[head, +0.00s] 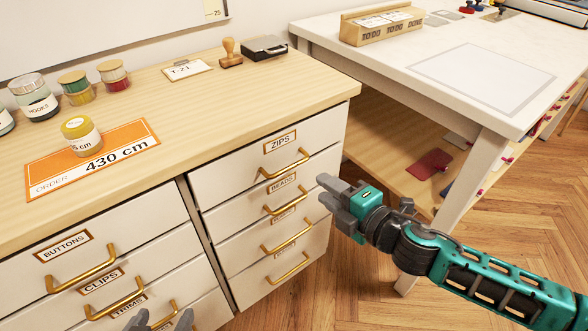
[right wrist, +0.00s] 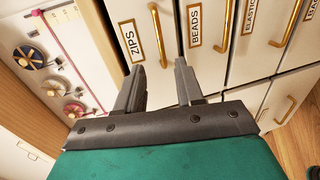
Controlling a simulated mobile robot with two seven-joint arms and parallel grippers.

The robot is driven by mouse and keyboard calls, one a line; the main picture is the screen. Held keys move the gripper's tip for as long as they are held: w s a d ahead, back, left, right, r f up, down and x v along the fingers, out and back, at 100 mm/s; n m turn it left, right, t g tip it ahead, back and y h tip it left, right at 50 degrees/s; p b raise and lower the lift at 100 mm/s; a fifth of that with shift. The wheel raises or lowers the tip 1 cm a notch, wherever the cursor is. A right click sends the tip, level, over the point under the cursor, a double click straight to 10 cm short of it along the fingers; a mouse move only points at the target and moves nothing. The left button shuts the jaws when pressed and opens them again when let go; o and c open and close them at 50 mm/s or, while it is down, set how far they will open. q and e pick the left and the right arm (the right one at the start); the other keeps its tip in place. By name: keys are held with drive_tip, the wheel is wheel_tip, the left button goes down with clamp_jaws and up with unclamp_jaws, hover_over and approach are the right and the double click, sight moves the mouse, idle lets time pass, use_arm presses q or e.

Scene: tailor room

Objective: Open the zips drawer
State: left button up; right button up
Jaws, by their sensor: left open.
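The zips drawer (head: 235,172) is the top drawer of the right-hand column in the head view. It is shut, with a ZIPS label (head: 280,142) and a brass bar handle (head: 285,165). My right gripper (head: 324,192) is in front of the drawers, to the right of this handle and apart from it. In the right wrist view its two fingers (right wrist: 158,82) are spread with nothing between them, and the zips handle (right wrist: 158,36) shows just beyond the gap. My left gripper (head: 160,325) shows only its fingertips at the bottom edge, near the left column's lower drawers.
Below are the beads drawer (head: 235,212) and more shut drawers with similar handles. The wooden countertop (head: 180,110) holds jars, an order card (head: 95,158) and a stamp (head: 231,53). A white table (head: 440,60) stands at right, its leg (head: 470,180) behind my right arm.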

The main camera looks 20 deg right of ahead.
sight(293, 167)
drive_tip(key=b+x, duration=0.1)
drive_tip(key=x, duration=1)
drive_tip(key=shift+c, duration=0.2)
clamp_jaws()
idle(1.0)
